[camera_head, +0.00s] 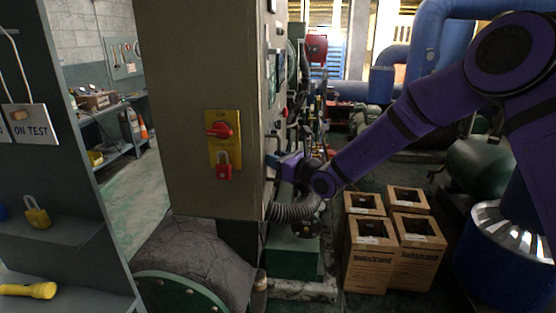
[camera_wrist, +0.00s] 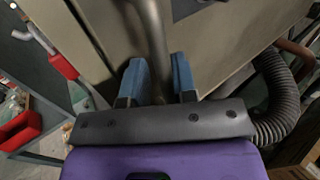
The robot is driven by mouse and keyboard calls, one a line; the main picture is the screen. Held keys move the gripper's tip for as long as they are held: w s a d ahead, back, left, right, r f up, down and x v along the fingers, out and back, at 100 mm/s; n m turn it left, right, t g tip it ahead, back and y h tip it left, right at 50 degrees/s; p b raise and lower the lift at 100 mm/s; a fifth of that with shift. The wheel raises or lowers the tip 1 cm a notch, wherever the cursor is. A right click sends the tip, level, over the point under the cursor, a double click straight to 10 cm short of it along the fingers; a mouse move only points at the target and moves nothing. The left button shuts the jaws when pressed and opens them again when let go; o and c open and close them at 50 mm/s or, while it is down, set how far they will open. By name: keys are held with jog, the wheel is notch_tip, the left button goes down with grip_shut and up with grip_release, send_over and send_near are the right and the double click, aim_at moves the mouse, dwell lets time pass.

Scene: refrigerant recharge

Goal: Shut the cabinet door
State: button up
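The tall grey-beige cabinet (camera_head: 188,105) stands in the middle of the head view. A yellow plate with a red rotary switch (camera_head: 219,130) and a red padlock (camera_head: 223,166) is on the side facing me. The door side faces right and is seen very obliquely; how far the door stands open cannot be told there. My gripper is at that side, its fingertips hidden in the head view. In the wrist view, the blue fingers of my gripper (camera_wrist: 159,80) close around a grey bar-like handle (camera_wrist: 154,35) in front of a beige panel (camera_wrist: 222,45).
A ribbed hose (camera_wrist: 277,95) runs close to my gripper's right. Cardboard boxes (camera_head: 366,262) stand on the floor below my arm. A grey shelf unit (camera_head: 62,240) with a yellow padlock (camera_head: 37,215) and flashlight (camera_head: 30,290) is at left.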

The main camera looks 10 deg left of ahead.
jog(key=shift+s+a, duration=0.25)
jog(key=shift+a, duration=0.05)
jog(key=v, duration=1.1)
jog(key=shift+w+d, duration=0.25)
